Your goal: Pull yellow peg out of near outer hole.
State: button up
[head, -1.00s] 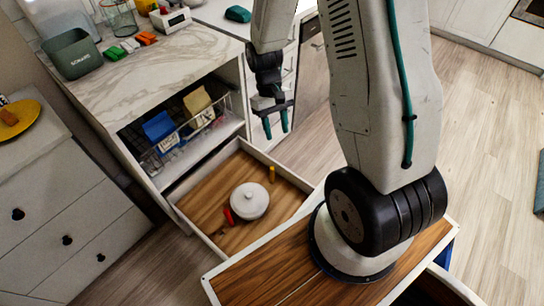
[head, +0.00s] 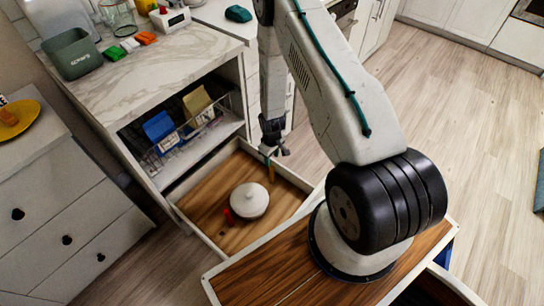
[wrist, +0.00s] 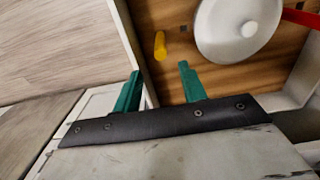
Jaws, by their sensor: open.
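The yellow peg (head: 271,174) stands in the open wooden drawer (head: 208,192), near its right wall. In the wrist view the peg (wrist: 160,46) shows just beyond my fingertips, roughly between their lines. Its hole is hidden beneath it. A small dark square (wrist: 183,29) shows in the drawer floor beside it. My gripper (head: 271,156) is above the drawer, close over the peg. Its two green fingers (wrist: 157,68) are open with nothing between them.
A white lidded pot (head: 249,200) sits in the drawer beside the peg, with a red object (head: 228,217) at its left. The drawer's white wall (wrist: 128,40) runs close by my left finger. A wire rack (head: 190,131) stands on the shelf behind.

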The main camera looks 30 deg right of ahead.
aim_at(272, 167)
jog(key=shift+f, duration=3.75)
jog(key=shift+c, duration=0.3)
grip_shut()
jog(key=shift+r, duration=0.1)
jog(key=shift+r, duration=2.45)
